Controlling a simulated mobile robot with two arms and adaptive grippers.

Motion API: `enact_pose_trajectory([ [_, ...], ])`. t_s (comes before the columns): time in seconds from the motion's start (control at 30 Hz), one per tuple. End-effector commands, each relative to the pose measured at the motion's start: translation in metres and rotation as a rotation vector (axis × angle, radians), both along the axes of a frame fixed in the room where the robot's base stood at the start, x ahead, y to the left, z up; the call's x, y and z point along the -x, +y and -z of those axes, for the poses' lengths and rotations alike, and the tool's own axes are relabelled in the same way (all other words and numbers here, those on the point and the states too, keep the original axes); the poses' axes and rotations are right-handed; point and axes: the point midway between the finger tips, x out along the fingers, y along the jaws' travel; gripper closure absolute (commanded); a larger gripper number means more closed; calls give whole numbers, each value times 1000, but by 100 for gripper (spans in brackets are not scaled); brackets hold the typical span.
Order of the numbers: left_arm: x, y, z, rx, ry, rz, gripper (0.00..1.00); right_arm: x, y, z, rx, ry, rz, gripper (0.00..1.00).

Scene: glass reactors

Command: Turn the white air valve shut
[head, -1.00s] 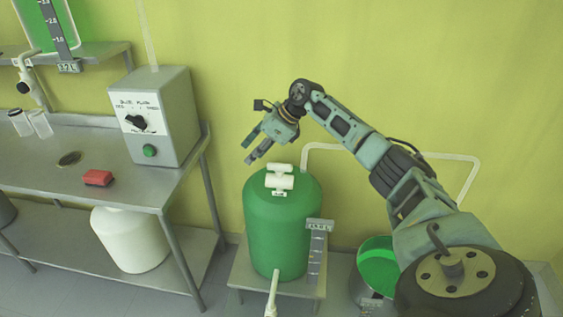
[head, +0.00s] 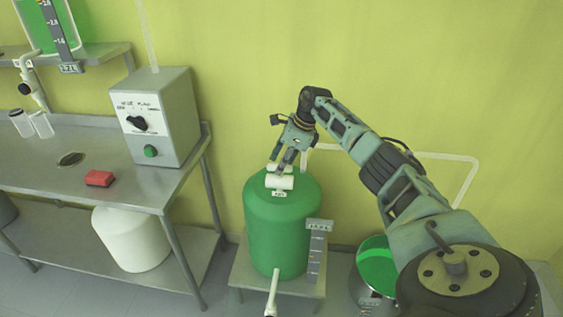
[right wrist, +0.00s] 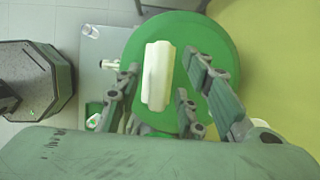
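The white air valve (head: 279,181) sits on top of the green tank (head: 283,228). My right gripper (head: 281,160) points down at it from above, with its fingertips close to the valve's white handle. In the right wrist view the white handle (right wrist: 157,76) lies between the two fingers of my right gripper (right wrist: 163,88), with a visible gap on both sides. The fingers are open and hold nothing. The fingertips partly cover the back of the valve in the head view. My left gripper is not in view.
A white tank (head: 130,237) stands below. A level gauge (head: 317,250) is beside the green tank. A green-filled bucket (head: 377,265) stands right of it.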

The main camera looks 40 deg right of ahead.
Motion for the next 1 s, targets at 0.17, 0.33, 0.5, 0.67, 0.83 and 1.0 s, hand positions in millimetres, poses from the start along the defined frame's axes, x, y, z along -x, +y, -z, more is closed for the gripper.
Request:
enact_pose_trajectory([
  [0.17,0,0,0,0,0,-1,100,0,0,0,0,0,0,64],
  [0.33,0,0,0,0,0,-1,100,0,0,0,0,-1,0,79],
  [0.5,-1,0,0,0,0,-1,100,0,0,0,0,-1,0,94],
  [0.67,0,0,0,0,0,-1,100,0,0,0,0,-1,0,100],
  [0.83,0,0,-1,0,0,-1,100,0,0,-1,0,-1,6,100],
  [1.0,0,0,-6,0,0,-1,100,0,0,-2,1,-2,45,100],
])
